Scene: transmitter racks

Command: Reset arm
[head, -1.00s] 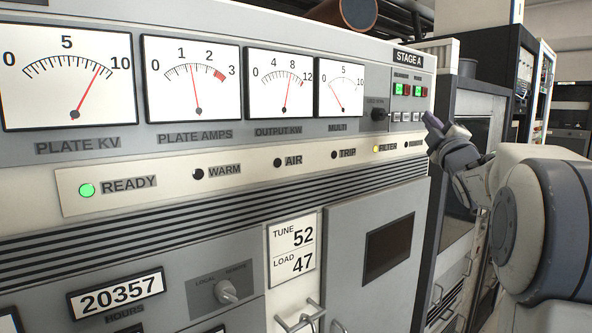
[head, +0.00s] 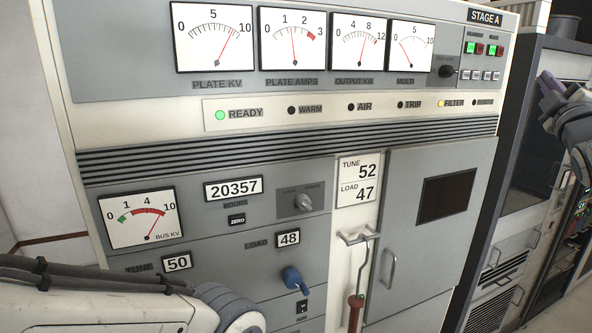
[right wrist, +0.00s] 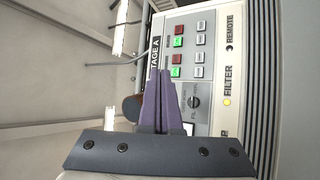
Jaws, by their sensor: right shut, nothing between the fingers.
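My right gripper (head: 546,84) is at the right edge of the head view, to the right of the STAGE A panel (head: 490,52) and in front of the dark neighbouring rack. In the right wrist view its two purple fingers (right wrist: 166,78) are pressed together with nothing between them. The panel's buttons and knob lie just beyond the fingertips in that view; I cannot tell the gap. My left arm (head: 100,305) crosses the bottom left of the head view; its gripper is outside the picture.
A grey transmitter cabinet (head: 150,180) with meters fills the middle. A blue-handled knob (head: 293,277), a door handle (head: 388,267) and a hook-like rod with a red grip (head: 355,310) stick out low. A dark rack (head: 535,140) stands to the right.

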